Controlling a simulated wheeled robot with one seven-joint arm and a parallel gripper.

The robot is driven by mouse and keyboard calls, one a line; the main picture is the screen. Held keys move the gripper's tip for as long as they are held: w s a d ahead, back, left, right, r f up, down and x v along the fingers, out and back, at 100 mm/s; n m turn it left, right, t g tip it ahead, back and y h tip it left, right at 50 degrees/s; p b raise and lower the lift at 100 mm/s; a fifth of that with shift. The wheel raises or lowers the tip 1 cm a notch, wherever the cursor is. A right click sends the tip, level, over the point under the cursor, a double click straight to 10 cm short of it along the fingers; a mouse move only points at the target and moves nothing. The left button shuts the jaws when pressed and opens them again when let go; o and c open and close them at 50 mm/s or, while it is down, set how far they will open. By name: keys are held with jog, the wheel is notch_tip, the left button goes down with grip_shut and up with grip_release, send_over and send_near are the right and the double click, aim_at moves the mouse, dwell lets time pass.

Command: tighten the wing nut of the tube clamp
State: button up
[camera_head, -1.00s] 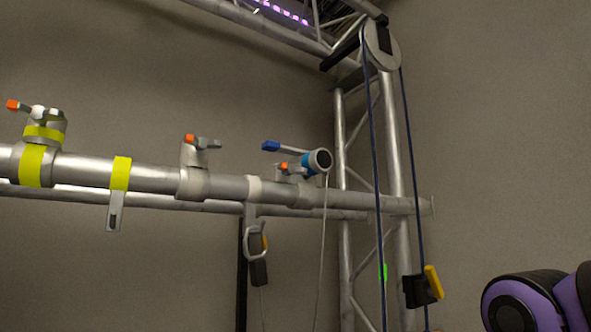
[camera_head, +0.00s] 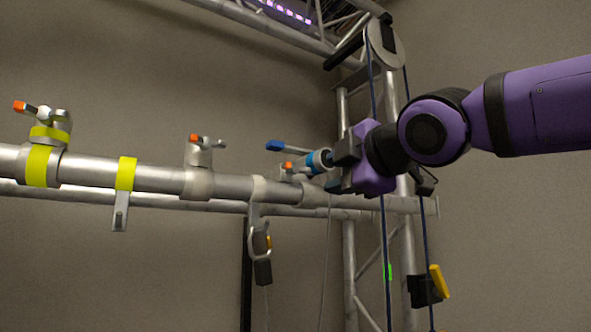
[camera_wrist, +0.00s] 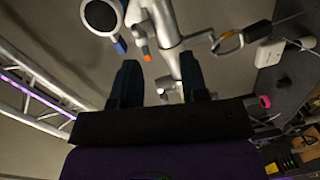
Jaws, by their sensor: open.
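Several clamps with orange-tipped wing nuts sit on the horizontal silver tube (camera_head: 150,178); I cannot tell which one the task names. The left clamp (camera_head: 45,150) wears yellow bands and has a wing nut (camera_head: 38,110) on top. The middle clamp (camera_head: 198,180) has a wing nut (camera_head: 206,142). The right wing nut (camera_head: 287,166) sits beside a blue-banded cylinder; an orange tip shows in the wrist view (camera_wrist: 147,57). My gripper (camera_head: 333,168) is open and empty at the tube's right part, close to the cylinder. Its fingers (camera_wrist: 160,62) point toward the tube.
A blue-ended lever (camera_head: 275,145) stands out near the right clamp. A carabiner (camera_head: 258,245) hangs below the tube, with a thin cable nearby. Vertical truss, a pulley (camera_head: 385,40) and blue ropes stand close behind my arm. The space before the tube's left half is clear.

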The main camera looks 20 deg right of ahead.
aim_at(300, 167)
jog(key=shift+n+t+y, duration=0.3)
jog(key=shift+n+y, duration=0.2)
jog(key=shift+n, duration=0.4)
jog(key=w+a+r, duration=0.1)
jog(key=w, duration=0.2)
jog(key=w+a+r, duration=0.1)
jog(key=w+a, duration=0.1)
jog(key=w, duration=0.1)
jog(key=w+a, duration=0.1)
jog(key=w, duration=0.3)
jog(key=shift+w+a+r, duration=0.1)
jog(key=shift+a+r, duration=0.1)
jog(key=shift+r, duration=0.2)
grip_shut()
